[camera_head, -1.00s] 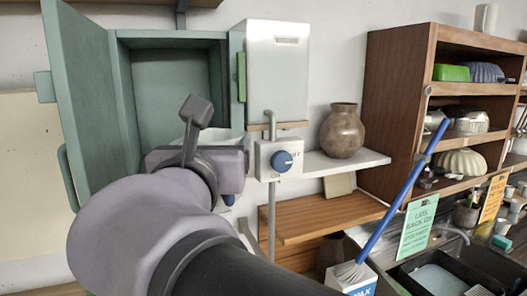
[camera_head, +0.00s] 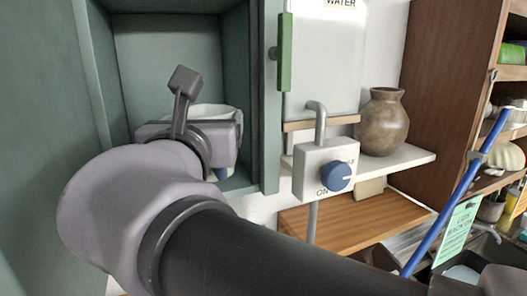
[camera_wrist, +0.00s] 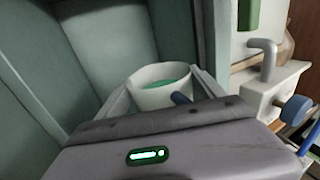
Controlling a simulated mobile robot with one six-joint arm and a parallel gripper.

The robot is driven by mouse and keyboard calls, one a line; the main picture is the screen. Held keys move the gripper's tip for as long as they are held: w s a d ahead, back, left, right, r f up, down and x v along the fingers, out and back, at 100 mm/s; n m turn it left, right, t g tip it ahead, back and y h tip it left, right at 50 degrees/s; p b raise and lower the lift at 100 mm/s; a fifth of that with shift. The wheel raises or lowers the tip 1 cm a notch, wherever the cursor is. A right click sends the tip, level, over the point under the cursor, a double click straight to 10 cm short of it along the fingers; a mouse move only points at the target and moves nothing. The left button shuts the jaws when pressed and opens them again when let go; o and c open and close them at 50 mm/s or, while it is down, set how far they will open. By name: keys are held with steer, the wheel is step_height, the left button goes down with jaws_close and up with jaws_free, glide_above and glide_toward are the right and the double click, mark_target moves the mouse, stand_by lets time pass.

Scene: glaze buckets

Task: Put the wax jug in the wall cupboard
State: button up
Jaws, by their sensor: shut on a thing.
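The white jug (camera_wrist: 150,97) has green contents and sits between the fingers of my gripper (camera_wrist: 163,84) in the wrist view, which is shut on it. A blue part shows at its near right side. In the head view the jug (camera_head: 231,150) is mostly hidden behind my gripper. The wall cupboard (camera_head: 165,55) is green and open, with its door (camera_head: 35,110) swung to the left. The jug appears upright in the cupboard's opening, near its lower right. I cannot tell whether it touches the cupboard floor.
Right of the cupboard are a green handle (camera_head: 284,52), a white water tank (camera_head: 328,60) and a tap box with a blue knob (camera_head: 336,176). A brown vase (camera_head: 383,122) stands on a white shelf (camera_head: 415,156). A blue-handled brush (camera_head: 455,200) leans at the right.

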steer(key=w+a+f+p, duration=0.1)
steer(key=w+a+f, duration=0.1)
steer(key=w, duration=0.5)
steer(key=w+a+f+p, duration=0.1)
steer(key=w+a+f, duration=0.1)
steer(key=w, duration=0.6)
steer(key=shift+f+p, duration=0.4)
steer(key=shift+f, duration=0.1)
steer(key=shift+w+a+f, duration=0.1)
steer(key=o, duration=2)
steer(key=s, duration=0.4)
steer(key=s+b, duration=0.1)
steer(key=s, duration=0.3)
steer(key=s+b, duration=0.1)
steer(key=s, duration=0.3)
steer(key=shift+d, duration=0.35)
